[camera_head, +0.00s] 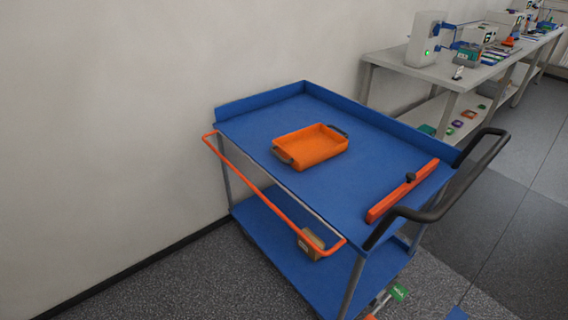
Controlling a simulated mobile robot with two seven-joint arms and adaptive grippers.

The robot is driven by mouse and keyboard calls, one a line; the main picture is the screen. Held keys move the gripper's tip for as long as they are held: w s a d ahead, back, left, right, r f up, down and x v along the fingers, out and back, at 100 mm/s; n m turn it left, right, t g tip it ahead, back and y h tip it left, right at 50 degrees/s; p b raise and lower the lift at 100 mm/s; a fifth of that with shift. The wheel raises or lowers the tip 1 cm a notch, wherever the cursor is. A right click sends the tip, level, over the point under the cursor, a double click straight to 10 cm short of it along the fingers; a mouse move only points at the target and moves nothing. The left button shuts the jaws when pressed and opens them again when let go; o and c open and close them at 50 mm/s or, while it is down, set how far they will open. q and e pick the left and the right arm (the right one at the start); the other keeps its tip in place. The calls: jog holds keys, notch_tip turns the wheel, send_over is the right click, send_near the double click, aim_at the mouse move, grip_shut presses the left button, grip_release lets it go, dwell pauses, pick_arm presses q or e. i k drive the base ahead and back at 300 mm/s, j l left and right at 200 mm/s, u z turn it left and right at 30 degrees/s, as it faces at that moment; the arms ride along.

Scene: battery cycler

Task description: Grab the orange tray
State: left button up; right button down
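The orange tray (309,147) rests on the blue top of a cart (262,121), left of the top's middle. It is shallow and rectangular, with dark handles at its two short ends, one at the near left and one at the far right. The inside of the tray looks empty. Neither of my grippers is in view, and nothing touches the tray except the cart top.
The cart has a black push handle (447,190) at right and an orange rail at left. An orange bar (402,191) lies along its right edge. A box (310,243) sits on its lower shelf. A bench (440,72) with devices stands behind.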

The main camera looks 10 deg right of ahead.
aim_at(304, 148)
jog(key=i+j, duration=0.45)
jog(key=i+j+z, duration=0.1)
jog(key=z, duration=1.2)
